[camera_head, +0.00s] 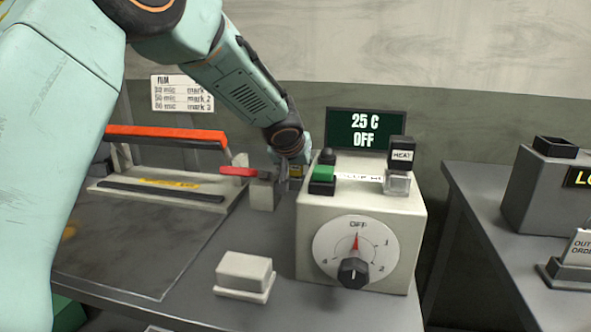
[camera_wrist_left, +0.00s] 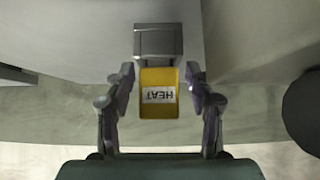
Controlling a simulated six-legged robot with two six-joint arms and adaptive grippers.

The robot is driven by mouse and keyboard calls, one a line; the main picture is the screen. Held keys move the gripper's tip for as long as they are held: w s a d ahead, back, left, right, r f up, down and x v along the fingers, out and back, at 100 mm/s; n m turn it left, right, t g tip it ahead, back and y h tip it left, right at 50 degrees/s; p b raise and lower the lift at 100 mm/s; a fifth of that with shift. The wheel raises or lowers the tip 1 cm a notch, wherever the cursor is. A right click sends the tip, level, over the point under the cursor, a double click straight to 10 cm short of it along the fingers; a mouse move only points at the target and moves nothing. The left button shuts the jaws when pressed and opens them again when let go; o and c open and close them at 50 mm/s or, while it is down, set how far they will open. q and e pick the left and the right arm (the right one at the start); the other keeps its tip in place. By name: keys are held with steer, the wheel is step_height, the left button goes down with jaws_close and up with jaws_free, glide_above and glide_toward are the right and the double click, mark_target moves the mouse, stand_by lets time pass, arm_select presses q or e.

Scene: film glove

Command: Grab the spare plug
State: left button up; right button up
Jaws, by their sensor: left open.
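A yellow plug with an upside-down HEAT label (camera_wrist_left: 158,95) sits between the fingers of my left gripper (camera_wrist_left: 160,105) in the left wrist view. The fingers are open on either side of it, and I cannot tell whether they touch it. A grey block (camera_wrist_left: 158,40) is directly beyond the plug. My right gripper is not in view.
The cream heater box (camera_head: 310,240) carries a dial (camera_head: 355,255), a green switch (camera_head: 323,174) and a black HEAT plug (camera_head: 401,156). A sealer with a red bar (camera_head: 165,133) is at left. A white block (camera_head: 244,273) stands in front. A dark display (camera_head: 366,129) reads 25 C OFF.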

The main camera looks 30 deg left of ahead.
arm_select(q)
steer(key=shift+w+f, duration=0.4)
steer(key=shift+w, duration=0.15)
steer(key=shift+s+r, duration=0.25)
steer(key=shift+s, duration=0.2)
steer(key=shift+c, duration=0.8)
steer(key=shift+w+f, duration=0.2)
steer(key=shift+w, duration=0.15)
steer(key=c, duration=0.4)
steer(key=shift+s+r, duration=0.15)
steer(key=shift+s, duration=0.1)
steer(key=c, duration=0.5)
steer(key=shift+w, duration=0.2)
jaws_close()
